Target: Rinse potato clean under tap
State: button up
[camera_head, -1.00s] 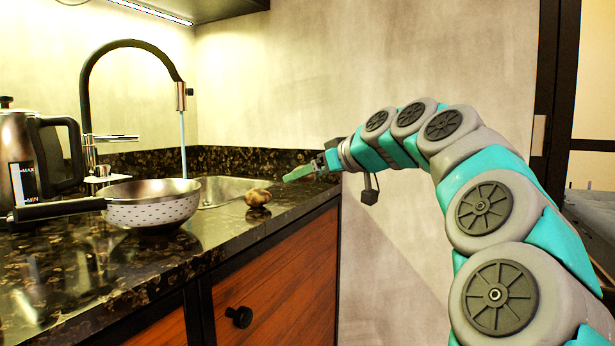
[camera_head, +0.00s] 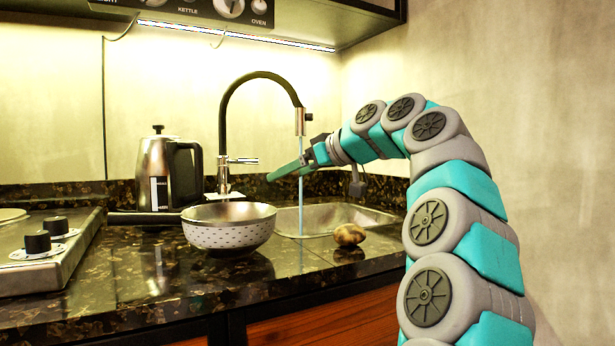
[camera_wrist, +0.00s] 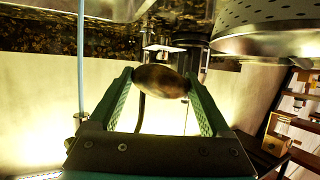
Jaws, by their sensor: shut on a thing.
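A black gooseneck tap (camera_head: 226,125) stands behind the sink (camera_head: 345,213), its metal spout (camera_head: 300,120) pouring a thin water stream (camera_head: 300,210). My gripper (camera_head: 270,178) is at the spout, above the sink, its green fingers pointing left. In the wrist view my gripper (camera_wrist: 160,82) is shut on a brown potato (camera_wrist: 160,81) held between the fingertips. The stream (camera_wrist: 80,60) passes beside the left finger there, apart from the potato. The held potato is hidden in the head view.
A perforated metal colander (camera_head: 228,228) with a black handle stands left of the sink; it also shows in the wrist view (camera_wrist: 265,38). Behind it is a kettle (camera_head: 155,175). A hob (camera_head: 45,255) is at far left. A cabinet overhangs above.

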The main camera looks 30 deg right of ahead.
aim_at(295, 174)
jog(key=shift+w+d+f+p, duration=0.15)
jog(key=shift+w+d+p, duration=0.45)
jog(key=shift+w, duration=0.3)
jog(key=shift+w+d+f+p, duration=0.15)
jog(key=shift+w+d+p, duration=0.25)
jog(key=shift+w+d, duration=0.4)
jog(key=w+d+f+p, duration=0.2)
jog(key=w+d+p, duration=0.2)
jog(key=w+p, duration=0.2)
jog(key=shift+w+d+p, duration=0.4)
jog(key=shift+w, duration=0.55)
jog(key=shift+d, duration=0.1)
jog(key=shift+s+d, duration=0.3)
jog(key=shift+d, duration=0.05)
jog(key=shift+w+a, duration=0.15)
jog(key=shift+w+a, duration=0.2)
jog(key=shift+a, duration=0.1)
